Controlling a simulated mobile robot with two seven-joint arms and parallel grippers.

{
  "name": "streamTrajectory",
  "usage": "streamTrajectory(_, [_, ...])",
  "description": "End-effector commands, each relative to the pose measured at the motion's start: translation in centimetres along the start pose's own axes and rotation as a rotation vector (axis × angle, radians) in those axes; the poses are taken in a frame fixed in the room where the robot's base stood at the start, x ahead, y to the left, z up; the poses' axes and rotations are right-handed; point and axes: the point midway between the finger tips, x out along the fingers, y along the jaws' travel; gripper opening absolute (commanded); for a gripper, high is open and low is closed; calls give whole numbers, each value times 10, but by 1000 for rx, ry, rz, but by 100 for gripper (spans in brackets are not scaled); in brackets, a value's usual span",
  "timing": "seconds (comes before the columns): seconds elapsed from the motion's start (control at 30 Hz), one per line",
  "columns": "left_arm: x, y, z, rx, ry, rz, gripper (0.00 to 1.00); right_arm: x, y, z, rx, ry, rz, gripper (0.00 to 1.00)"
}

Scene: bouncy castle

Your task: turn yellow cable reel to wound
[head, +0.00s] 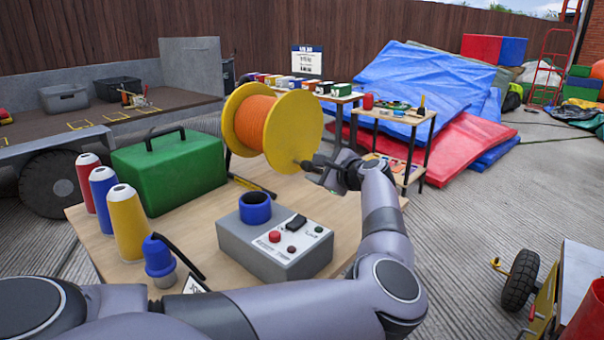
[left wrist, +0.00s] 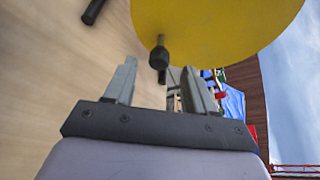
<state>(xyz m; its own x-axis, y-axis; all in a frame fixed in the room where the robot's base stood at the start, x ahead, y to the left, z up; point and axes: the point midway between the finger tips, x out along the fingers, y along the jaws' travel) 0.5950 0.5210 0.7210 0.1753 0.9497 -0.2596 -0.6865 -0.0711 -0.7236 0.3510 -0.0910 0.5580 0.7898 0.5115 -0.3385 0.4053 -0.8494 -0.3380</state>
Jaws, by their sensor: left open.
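The yellow cable reel (head: 298,130) stands upright near the back of the wooden table, with orange cable (head: 254,122) wound around its core. A short dark crank handle (head: 304,165) sticks out low on its near right flange. My left gripper (head: 318,170) is at this handle. In the left wrist view, the yellow flange (left wrist: 215,25) fills the top, and the handle (left wrist: 158,58) lies in line with the gap between the open fingertips of my left gripper (left wrist: 160,75). I cannot tell whether a finger touches it. My right gripper is not in view.
The table (head: 95,235) also holds a green case (head: 170,172), red, blue and yellow cones (head: 128,225), a grey control box (head: 275,245) with a blue ring, and a blue plug (head: 158,258). A small shelf table (head: 395,118) stands behind the reel.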

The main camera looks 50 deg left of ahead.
Motion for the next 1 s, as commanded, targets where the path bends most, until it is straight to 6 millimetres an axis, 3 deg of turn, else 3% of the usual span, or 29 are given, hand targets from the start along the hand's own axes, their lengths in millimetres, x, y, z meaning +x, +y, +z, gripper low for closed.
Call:
streamTrajectory(0.5, [61,1,0,-11,2,3,55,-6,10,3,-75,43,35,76])
streamTrajectory(0.93, [70,0,0,-9,3,1,55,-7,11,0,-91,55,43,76])
streamTrajectory(0.97, [70,0,0,-9,3,1,52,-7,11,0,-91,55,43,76])
streamTrajectory(1.0, [70,0,0,-9,3,2,39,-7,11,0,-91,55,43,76])
